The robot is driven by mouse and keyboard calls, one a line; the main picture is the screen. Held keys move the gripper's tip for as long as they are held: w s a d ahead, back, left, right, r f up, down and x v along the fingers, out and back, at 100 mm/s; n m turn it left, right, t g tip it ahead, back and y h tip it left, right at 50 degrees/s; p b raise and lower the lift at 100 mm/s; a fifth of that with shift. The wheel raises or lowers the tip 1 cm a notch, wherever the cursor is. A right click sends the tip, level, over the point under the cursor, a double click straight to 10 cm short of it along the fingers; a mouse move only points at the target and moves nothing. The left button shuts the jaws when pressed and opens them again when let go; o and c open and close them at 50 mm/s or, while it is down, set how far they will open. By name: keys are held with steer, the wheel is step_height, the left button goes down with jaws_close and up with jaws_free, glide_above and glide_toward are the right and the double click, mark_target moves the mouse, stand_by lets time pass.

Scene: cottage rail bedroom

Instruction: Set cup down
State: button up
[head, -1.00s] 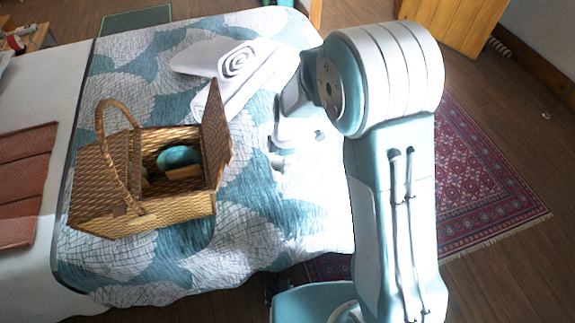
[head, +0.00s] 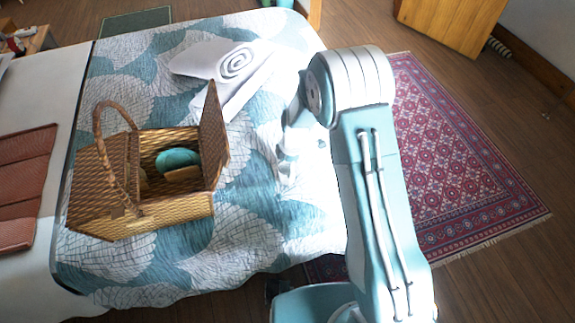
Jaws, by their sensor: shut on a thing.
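My gripper (head: 287,168) hangs low over the right part of the quilted bed (head: 235,245), to the right of the wicker basket. It is pale and washed out by bright light, and its fingers are hard to make out. It is shut on the cup, whose outline I cannot separate from the glare and the white quilt pattern. I cannot tell whether the cup touches the quilt.
An open wicker basket (head: 112,222) with a raised lid and handle stands on the bed, with a teal item (head: 178,158) inside. Reddish-brown folded cloth (head: 22,175) lies at left. Free quilt shows front right of the basket.

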steer(key=o, duration=1)
steer(key=shift+a+f, duration=0.1)
steer(key=shift+a, duration=0.05)
steer(key=shift+c, duration=0.2)
step_height(320, 180, up, 12)
steer(key=d, duration=0.1)
steer(key=shift+w+d, duration=0.15)
steer(key=shift+d, duration=0.1)
steer(key=s+d+r+m+t, duration=0.2)
steer(key=s+d+r+m, duration=0.25)
steer(key=r, duration=0.45)
steer(key=s+d+r+m+t, duration=0.1)
steer(key=s+d+r+m, duration=0.2)
steer(key=s+r+m, duration=0.45)
steer(key=s+d+r+m+t, duration=0.1)
steer(key=s+r+m, duration=0.1)
steer(key=s+m, duration=0.1)
steer(key=s+d+r+m+t+h, duration=0.1)
steer(key=s+d+r+m, duration=0.1)
steer(key=s, duration=0.4)
steer(key=s+d+r+m+t, duration=0.1)
steer(key=s+d+r+m, duration=0.1)
steer(key=s+m, duration=0.2)
steer(key=shift+s+d+r, duration=0.25)
steer(key=shift+s+r, duration=0.1)
steer(key=shift+s, duration=0.15)
steer(key=shift+w, duration=0.1)
